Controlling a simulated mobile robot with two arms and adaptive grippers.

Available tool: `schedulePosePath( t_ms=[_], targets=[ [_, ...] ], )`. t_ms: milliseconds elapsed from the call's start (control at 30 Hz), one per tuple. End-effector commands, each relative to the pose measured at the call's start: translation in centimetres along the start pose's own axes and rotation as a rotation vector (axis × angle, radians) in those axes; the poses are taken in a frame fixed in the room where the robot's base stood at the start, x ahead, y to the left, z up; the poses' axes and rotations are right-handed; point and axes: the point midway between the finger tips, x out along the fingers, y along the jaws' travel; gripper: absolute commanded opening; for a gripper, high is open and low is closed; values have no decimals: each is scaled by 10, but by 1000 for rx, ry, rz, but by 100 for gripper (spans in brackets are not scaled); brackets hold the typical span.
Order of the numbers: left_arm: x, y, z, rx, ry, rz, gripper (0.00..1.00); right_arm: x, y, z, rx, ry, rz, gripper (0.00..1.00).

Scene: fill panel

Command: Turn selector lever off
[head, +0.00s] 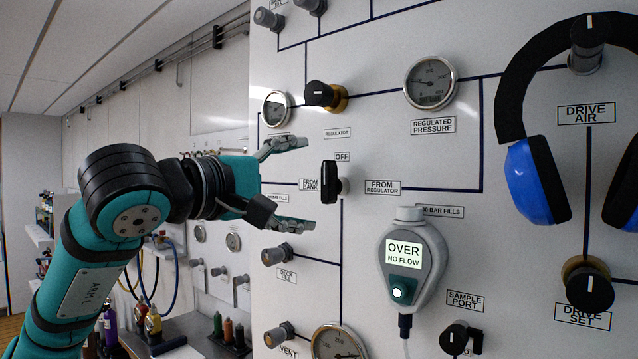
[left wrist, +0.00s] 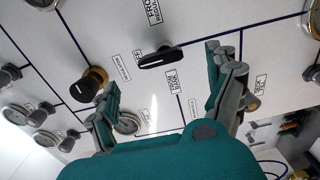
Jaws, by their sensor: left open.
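The selector lever (head: 331,182) is a black handle on the white panel, between the FROM BANK label (head: 311,185) and the FROM REGULATOR label (head: 382,187). The OFF label (head: 342,156) is just above it. The handle stands roughly upright in the head view; which label its marked end points to is unclear. My left gripper (head: 306,185) is open and empty, left of the lever, with one finger above and one below its height. In the left wrist view the lever (left wrist: 161,57) shows between the spread fingers (left wrist: 163,70), apparently untouched. My right gripper is not in view.
A regulator knob (head: 326,95) and a gauge (head: 277,108) sit above. A grey meter reading OVER NO FLOW (head: 411,260) is at lower right, and blue headphones (head: 537,180) hang further right. A fill knob (head: 277,254) is below the gripper.

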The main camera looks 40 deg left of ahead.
Motion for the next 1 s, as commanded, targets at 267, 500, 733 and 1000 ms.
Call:
schedulePosePath(
  t_ms=[267, 500, 733, 1000],
  targets=[
    [-39, 0, 0, 1, 1, 0, 88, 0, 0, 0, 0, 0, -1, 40],
    [-44, -1, 0, 0, 0, -1, 88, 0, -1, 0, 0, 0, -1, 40],
    [-43, -1, 0, 0, 0, -1, 88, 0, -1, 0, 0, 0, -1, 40],
    [-43, 0, 0, 0, 0, -1, 88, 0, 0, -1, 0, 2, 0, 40]
  ],
)
